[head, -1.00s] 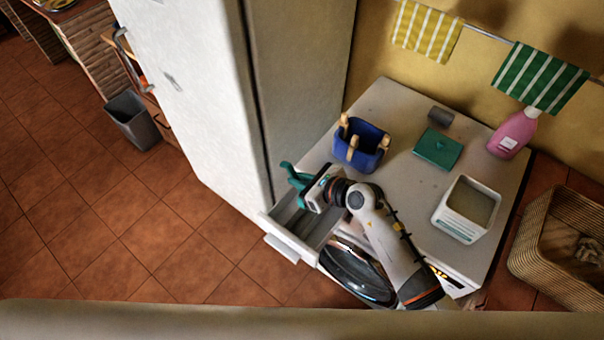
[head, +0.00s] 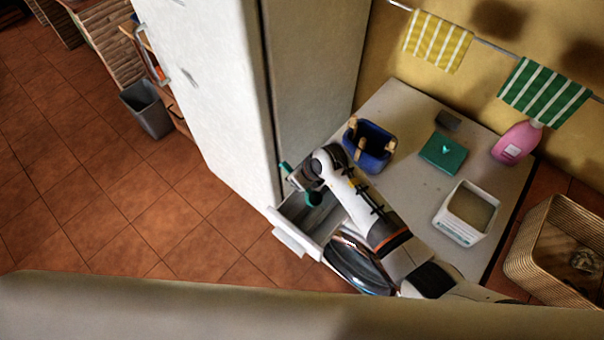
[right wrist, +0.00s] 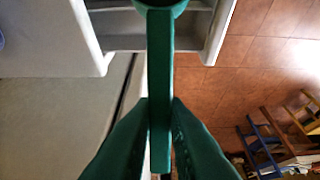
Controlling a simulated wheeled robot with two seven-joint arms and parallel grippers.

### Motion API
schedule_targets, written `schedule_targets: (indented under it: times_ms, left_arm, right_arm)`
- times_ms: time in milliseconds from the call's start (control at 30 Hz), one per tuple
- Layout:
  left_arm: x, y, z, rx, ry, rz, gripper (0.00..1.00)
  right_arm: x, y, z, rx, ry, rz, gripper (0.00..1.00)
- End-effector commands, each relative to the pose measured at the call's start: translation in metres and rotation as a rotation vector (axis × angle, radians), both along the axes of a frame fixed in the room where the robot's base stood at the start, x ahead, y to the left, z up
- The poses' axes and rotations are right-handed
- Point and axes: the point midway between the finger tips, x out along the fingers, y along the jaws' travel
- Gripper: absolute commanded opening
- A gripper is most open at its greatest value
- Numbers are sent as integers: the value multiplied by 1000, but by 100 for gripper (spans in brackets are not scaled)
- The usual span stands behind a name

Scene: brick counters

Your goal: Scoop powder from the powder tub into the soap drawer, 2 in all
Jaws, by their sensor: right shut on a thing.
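My right gripper (right wrist: 160,125) is shut on the handle of a green scoop (right wrist: 160,75). In the head view the wrist hides most of the gripper; green parts of the scoop (head: 312,199) show beside it, above the open soap drawer (head: 292,237). In the right wrist view the scoop's bowl is cut off by the top edge, over the drawer's compartments (right wrist: 118,22). Whether powder is in the bowl or drawer I cannot tell. The white powder tub (head: 462,228) stands open on the machine top, with beige powder inside. My left gripper is not in view.
A blue basket with pegs (head: 370,150), a green lid-like square (head: 443,153), a small grey object (head: 448,120) and a pink bottle (head: 516,143) stand on the machine top (head: 410,190). A tall white cabinet (head: 215,90) borders the drawer's left. A wicker basket (head: 525,250) is right.

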Motion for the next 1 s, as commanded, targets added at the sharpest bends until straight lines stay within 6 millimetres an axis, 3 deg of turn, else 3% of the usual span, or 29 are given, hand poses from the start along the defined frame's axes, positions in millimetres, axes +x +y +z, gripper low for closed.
schedule_targets:
  times_ms: [300, 1000]
  left_arm:
    - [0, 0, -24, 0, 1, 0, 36]
    - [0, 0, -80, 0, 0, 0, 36]
  right_arm:
    - [10, 12, -20, -214, 148, 0, 0]
    - [15, 21, -40, -414, 300, 1, 0]
